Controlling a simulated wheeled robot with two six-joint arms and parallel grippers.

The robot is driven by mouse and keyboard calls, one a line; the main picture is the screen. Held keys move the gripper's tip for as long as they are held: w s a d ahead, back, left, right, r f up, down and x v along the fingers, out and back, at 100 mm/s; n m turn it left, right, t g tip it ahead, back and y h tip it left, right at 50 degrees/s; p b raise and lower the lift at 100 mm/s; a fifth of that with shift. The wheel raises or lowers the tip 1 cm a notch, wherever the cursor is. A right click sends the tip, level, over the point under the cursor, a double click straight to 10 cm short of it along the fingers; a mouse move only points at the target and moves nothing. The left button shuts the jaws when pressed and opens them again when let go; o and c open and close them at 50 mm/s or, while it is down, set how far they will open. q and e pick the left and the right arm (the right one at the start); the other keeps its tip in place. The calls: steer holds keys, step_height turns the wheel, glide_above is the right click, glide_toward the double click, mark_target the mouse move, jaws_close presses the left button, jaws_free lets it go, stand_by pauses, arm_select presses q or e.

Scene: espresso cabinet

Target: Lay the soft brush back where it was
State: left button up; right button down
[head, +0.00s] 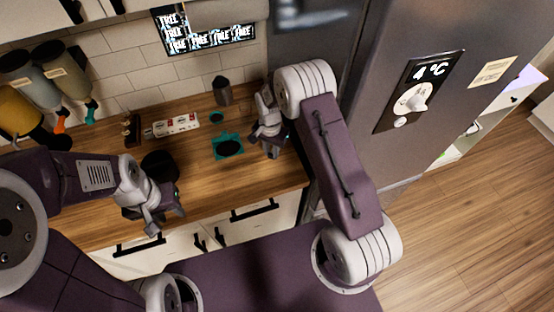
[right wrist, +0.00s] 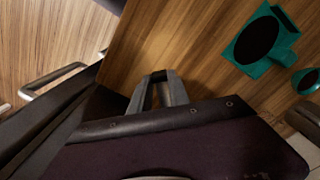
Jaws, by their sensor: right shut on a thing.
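My right gripper (head: 268,148) is low over the right end of the wooden counter (head: 215,182), to the right of the teal holder with a dark round middle (head: 228,146). In the right wrist view its grey fingers (right wrist: 157,82) come together at the tips over bare wood. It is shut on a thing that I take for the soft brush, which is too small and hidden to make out. The teal holder (right wrist: 262,40) stands apart from the fingers there. My left gripper (head: 163,222) hangs over the counter's front edge; its jaw opening is unclear.
A small teal round piece (head: 216,117) and a dark canister (head: 222,92) stand behind the teal holder. A white panel with red marks (head: 172,125) and a small brown stand (head: 132,130) are further left. The fridge (head: 375,60) rises close on the right. The counter's front middle is clear.

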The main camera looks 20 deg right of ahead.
mark_target(272, 168)
steer(key=shift+s+f, duration=0.1)
steer(key=shift+f, duration=0.7)
steer(key=shift+s+f, duration=0.15)
steer(key=shift+f, duration=0.15)
steer(key=shift+s, duration=0.2)
step_height(272, 168, down, 4)
steer(key=shift+r+p, duration=0.1)
steer(key=shift+p, duration=0.75)
steer(key=shift+w+f, duration=0.25)
steer(key=shift+f, duration=0.15)
steer(key=shift+s, duration=0.15)
steer(key=c, duration=1.6)
jaws_free()
steer(key=shift+s, duration=0.1)
steer(key=shift+c, duration=0.2)
steer(key=o, duration=0.4)
arm_select(q)
steer(key=shift+s+r, duration=0.2)
steer(key=shift+r, duration=0.3)
steer(key=shift+s+r, duration=0.15)
steer(key=shift+r, duration=0.35)
